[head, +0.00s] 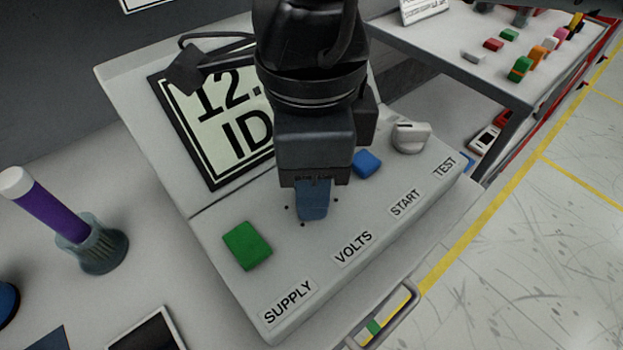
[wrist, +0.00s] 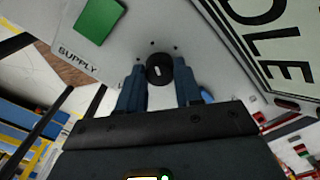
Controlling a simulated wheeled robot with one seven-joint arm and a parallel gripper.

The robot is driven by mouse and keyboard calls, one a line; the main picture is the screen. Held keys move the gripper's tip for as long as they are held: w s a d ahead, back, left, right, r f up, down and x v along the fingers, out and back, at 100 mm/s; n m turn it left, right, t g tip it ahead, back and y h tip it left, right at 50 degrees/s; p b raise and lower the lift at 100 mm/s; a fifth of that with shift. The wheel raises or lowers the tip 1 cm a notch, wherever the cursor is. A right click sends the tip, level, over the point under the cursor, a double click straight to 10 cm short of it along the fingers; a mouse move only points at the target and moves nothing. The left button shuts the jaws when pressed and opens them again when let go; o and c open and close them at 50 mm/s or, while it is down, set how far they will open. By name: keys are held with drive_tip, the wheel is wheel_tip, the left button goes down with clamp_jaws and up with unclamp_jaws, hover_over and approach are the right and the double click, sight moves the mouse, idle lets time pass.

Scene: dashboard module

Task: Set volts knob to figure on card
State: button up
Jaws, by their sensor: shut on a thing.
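The black volts knob (wrist: 159,69) shows in the wrist view, with a short white pointer mark on its face and dots around it on the panel. My gripper (head: 313,205) points down at the dial above the VOLTS label (head: 353,247). Its blue fingers are closed on the knob from both sides, and they hide the knob in the head view. The display (head: 222,125) reads "12." and "ID", the rest covered by my arm; the wrist view shows "DLE". A white card (head: 138,3) at the top edge is cut off, its figure not visible.
On the sloped module are a green SUPPLY button (head: 246,246), a blue START button (head: 367,163) and a light-grey TEST knob (head: 410,136). A purple-handled tool (head: 52,208) stands in a holder at left. A side table (head: 440,45) holds several small coloured blocks.

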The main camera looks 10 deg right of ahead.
idle(0.3)
drive_tip(key=o, duration=1)
drive_tip(key=shift+o, duration=0.2)
drive_tip(key=shift+r, duration=0.1)
wheel_tip(320, 180, up, 8)
drive_tip(key=shift+f, duration=0.2)
